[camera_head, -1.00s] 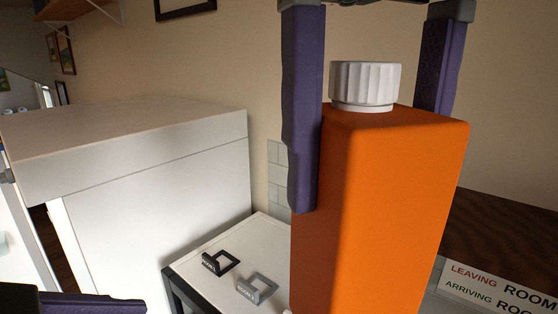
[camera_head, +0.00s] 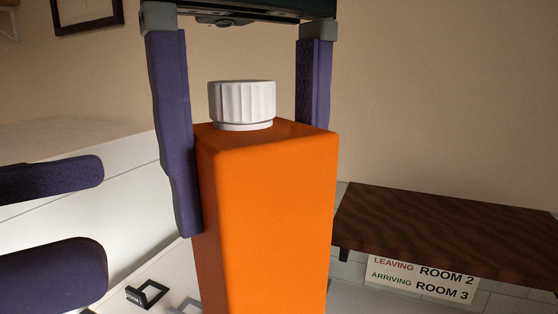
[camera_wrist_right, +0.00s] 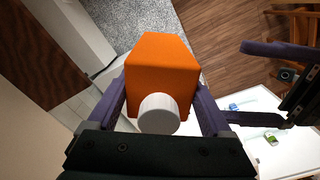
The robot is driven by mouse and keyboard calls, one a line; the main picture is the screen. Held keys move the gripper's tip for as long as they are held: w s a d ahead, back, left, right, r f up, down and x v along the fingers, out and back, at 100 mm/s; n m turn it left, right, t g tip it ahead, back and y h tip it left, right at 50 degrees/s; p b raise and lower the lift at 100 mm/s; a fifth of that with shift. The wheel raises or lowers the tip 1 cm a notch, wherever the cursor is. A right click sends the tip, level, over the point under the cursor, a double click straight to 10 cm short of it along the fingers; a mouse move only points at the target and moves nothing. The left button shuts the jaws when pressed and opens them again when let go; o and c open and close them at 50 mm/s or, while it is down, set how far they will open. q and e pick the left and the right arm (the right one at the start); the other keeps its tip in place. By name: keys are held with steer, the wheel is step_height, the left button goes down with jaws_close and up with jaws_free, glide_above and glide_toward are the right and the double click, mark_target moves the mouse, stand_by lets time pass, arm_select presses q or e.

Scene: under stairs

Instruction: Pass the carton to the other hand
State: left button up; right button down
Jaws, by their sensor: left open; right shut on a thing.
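The orange carton (camera_head: 265,220) with a white ribbed cap (camera_head: 242,103) is upright in the middle of the head view, its bottom cut off by the frame edge. My right gripper (camera_head: 250,175) comes down from above and is shut on the carton, one purple finger on each side. In the right wrist view the carton (camera_wrist_right: 160,72) and cap (camera_wrist_right: 158,114) sit between those fingers. My left gripper (camera_head: 100,218) is open and empty, left of the carton, its two fingers pointing toward it with a gap between. It also shows at the right of the wrist view (camera_wrist_right: 243,83).
A dark wooden shelf (camera_head: 450,225) is at the right, with a room sign (camera_head: 420,278) below it. A white cabinet (camera_head: 90,135) stands behind at the left. A white surface holds a small black frame-shaped object (camera_head: 147,294). Wood floor (camera_wrist_right: 220,40) shows in the wrist view.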

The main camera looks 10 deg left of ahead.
mark_target(278, 164)
arm_select(q)
steer(key=shift+s+d+x, duration=0.1)
steer(key=shift+s+x, duration=0.05)
steer(key=shift+x, duration=2.7)
steer(key=shift+s+d+x, duration=0.1)
steer(key=shift+x, duration=2.8)
arm_select(e)
steer(key=shift+a, duration=0.15)
arm_select(q)
steer(key=shift+r, duration=0.1)
